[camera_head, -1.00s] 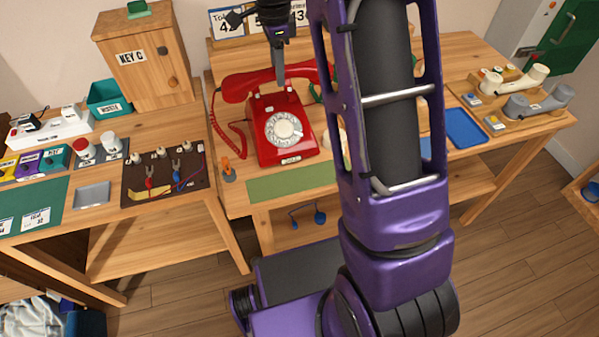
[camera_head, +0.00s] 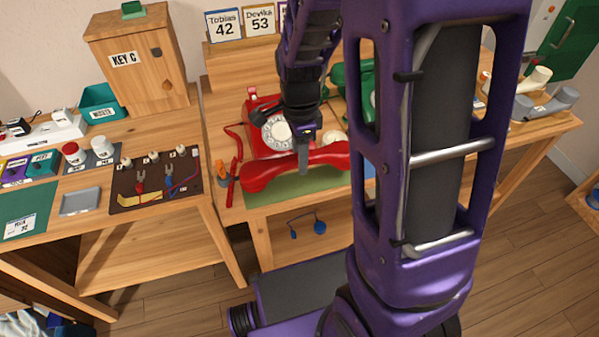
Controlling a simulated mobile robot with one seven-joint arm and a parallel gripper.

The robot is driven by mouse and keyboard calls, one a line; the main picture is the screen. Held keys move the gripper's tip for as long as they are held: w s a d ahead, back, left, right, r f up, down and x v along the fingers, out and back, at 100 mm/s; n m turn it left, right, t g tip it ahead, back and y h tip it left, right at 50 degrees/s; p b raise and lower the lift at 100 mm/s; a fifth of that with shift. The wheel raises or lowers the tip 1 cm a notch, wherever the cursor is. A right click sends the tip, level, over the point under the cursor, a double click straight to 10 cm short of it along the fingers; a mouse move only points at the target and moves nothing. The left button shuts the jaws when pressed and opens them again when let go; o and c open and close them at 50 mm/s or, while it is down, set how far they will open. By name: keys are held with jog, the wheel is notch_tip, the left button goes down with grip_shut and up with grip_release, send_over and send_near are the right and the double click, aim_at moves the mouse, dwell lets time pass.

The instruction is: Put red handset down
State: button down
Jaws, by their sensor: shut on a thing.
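The red handset (camera_head: 262,171) is held level in front of the red dial phone, over the green mat (camera_head: 275,194). I cannot tell whether it touches the mat. My gripper (camera_head: 304,160) points down and is shut on the handset's middle. The red phone (camera_head: 257,126) stands behind with its white dial partly hidden by my gripper, and its cradle bears no handset. The red cord (camera_head: 235,160) runs down at the phone's left.
A green phone (camera_head: 349,88) stands to the right, partly behind my arm. An orange-handled item (camera_head: 221,168) is left of the mat. A board with small tools (camera_head: 155,182) lies on the left table. Blue headphones (camera_head: 294,233) hang below the table's front edge.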

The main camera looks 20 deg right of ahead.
jog(key=shift+f+b, duration=0.5)
jog(key=shift+f, duration=1.6)
jog(key=shift+f, duration=0.1)
jog(key=shift+f, duration=0.15)
jog(key=c, duration=0.5)
grip_release()
notch_tip(320, 180, up, 12)
jog(key=p, duration=0.3)
jog(key=shift+r, duration=0.25)
